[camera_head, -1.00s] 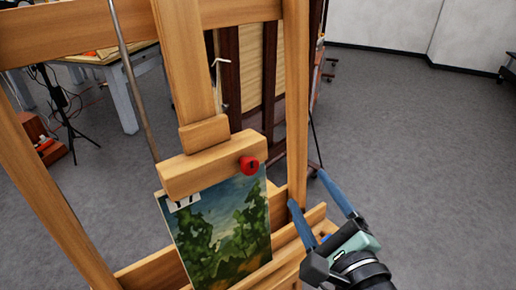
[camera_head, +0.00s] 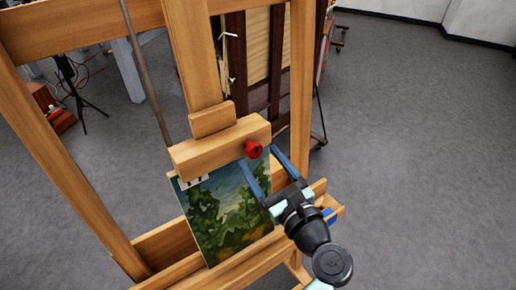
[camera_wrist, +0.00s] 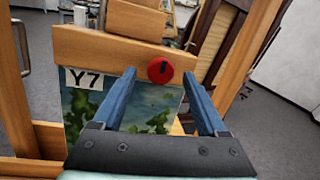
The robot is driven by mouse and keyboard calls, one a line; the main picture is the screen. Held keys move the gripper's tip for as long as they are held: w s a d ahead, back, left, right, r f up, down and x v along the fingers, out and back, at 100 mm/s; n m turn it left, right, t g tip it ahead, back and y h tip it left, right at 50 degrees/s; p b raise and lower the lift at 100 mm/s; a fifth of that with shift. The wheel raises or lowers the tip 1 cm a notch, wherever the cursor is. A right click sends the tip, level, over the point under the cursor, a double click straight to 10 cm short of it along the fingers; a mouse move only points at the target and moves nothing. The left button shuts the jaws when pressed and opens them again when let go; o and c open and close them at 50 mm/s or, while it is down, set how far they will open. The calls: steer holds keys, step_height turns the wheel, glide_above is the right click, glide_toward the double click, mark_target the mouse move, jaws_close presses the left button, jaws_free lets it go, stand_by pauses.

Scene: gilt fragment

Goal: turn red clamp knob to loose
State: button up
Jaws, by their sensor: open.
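The red clamp knob (camera_head: 253,149) sits on the front of the wooden clamp block (camera_head: 215,146), near its right end. In the wrist view the knob (camera_wrist: 160,70) shows a dark mark near its top, a little right of the middle. My gripper (camera_head: 262,157) is open, with its two blue fingers pointing up toward the knob. In the wrist view, the fingers of my gripper (camera_wrist: 165,82) stand apart on either side of the knob's line of sight. Whether they reach the knob's depth is hard to tell; I see no contact.
A landscape painting (camera_head: 225,215) labelled Y7 stands below the clamp block, close behind my gripper. The easel's right post (camera_head: 300,90) rises to the right of the knob. A lower ledge (camera_head: 225,262) runs under the painting. Grey floor (camera_head: 430,160) is open at right.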

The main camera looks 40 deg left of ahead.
mark_target(254, 150)
steer(key=shift+x, duration=1.2)
jaws_close()
